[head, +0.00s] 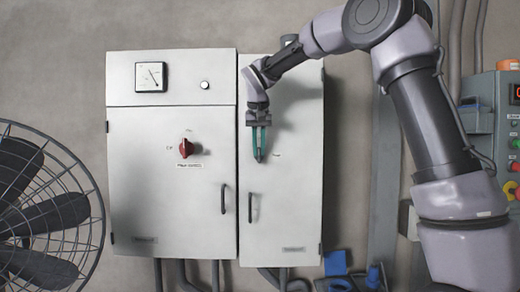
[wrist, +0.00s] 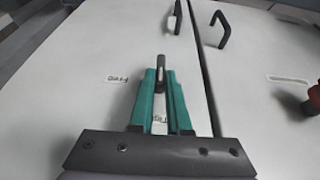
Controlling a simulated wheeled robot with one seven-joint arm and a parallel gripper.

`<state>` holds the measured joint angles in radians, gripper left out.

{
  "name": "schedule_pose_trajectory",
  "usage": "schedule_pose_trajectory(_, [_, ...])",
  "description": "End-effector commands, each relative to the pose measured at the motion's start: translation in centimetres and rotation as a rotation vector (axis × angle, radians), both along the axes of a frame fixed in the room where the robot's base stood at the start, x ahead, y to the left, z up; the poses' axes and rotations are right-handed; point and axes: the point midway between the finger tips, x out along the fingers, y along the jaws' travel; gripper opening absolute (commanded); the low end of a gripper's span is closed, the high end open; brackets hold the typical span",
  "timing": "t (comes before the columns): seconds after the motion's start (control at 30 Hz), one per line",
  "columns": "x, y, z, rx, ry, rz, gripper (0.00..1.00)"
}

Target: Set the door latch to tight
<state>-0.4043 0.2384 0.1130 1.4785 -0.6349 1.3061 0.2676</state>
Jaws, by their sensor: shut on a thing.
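The door latch is a small dark lever (wrist: 160,68) on the narrow right cabinet door (head: 290,200). In the wrist view it stands between the tips of my two green fingers. My gripper (head: 259,154) is at the upper left part of that door, fingers pointing down in the head view, and is shut on the latch lever. A small label (wrist: 115,79) lies beside the lever, and another (wrist: 159,122) shows between the fingers; I cannot read either surely. The latch's base is mostly hidden by the fingers.
A door handle (head: 250,208) sits below my gripper. A caged fan (head: 45,210) stands at left, a control box (head: 508,140) at right.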

Motion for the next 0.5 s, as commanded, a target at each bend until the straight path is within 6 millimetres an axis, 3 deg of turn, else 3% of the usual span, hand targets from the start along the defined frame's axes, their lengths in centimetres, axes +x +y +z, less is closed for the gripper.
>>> schedule_pose_trajectory(0.23, [0.01, -0.02, 0.02, -0.002, -0.001, 0.000, 0.00])
schedule_pose_trajectory(0.3, [0.01, -0.03, 0.03, -0.001, -0.001, 0.001, 0.34])
schedule_pose_trajectory(0.33, [0.01, -0.02, 0.03, -0.001, -0.001, 0.001, 0.45])
schedule_pose_trajectory(0.5, [0.00, -0.02, 0.02, -0.001, -0.001, 0.001, 0.45])
